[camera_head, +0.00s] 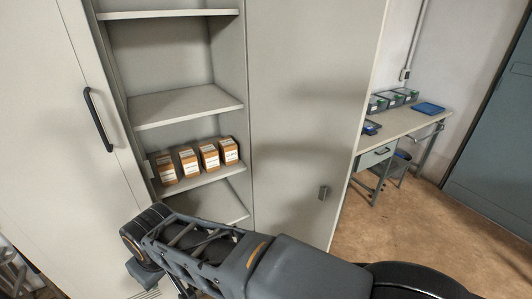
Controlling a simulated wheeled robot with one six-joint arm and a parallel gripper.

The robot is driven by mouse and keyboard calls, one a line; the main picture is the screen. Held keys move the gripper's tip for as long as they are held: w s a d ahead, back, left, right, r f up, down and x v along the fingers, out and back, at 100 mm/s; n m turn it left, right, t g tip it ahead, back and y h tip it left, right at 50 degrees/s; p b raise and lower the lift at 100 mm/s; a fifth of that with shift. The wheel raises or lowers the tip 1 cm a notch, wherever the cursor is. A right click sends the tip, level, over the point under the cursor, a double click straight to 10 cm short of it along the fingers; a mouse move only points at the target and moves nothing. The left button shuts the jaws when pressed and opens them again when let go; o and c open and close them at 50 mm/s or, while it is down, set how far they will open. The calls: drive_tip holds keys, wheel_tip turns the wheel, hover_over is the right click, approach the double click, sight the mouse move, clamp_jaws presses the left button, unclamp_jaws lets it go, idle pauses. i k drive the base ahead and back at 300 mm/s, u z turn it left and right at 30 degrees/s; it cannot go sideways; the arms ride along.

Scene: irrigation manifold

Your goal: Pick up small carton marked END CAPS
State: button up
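Several small brown cartons with white labels stand in a row on a cabinet shelf (215,174) in the head view. They are a far-left carton (165,170), a second carton (188,162), a third carton (209,156) and a far-right carton (228,151). The label print is too small to read, so I cannot tell which carton is marked END CAPS. My arm crosses the lower part of the view in front of the cabinet, below the cartons. My gripper cannot be made out.
The cabinet has an open left door (45,110) with a black handle and a right door (310,90). The upper shelf (185,106) is empty. A workbench (400,127) with bins stands at the right, with clear floor (410,220) before it.

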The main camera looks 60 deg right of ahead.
sight(208, 155)
drive_tip(key=z, duration=0.7)
drive_tip(key=i, duration=1)
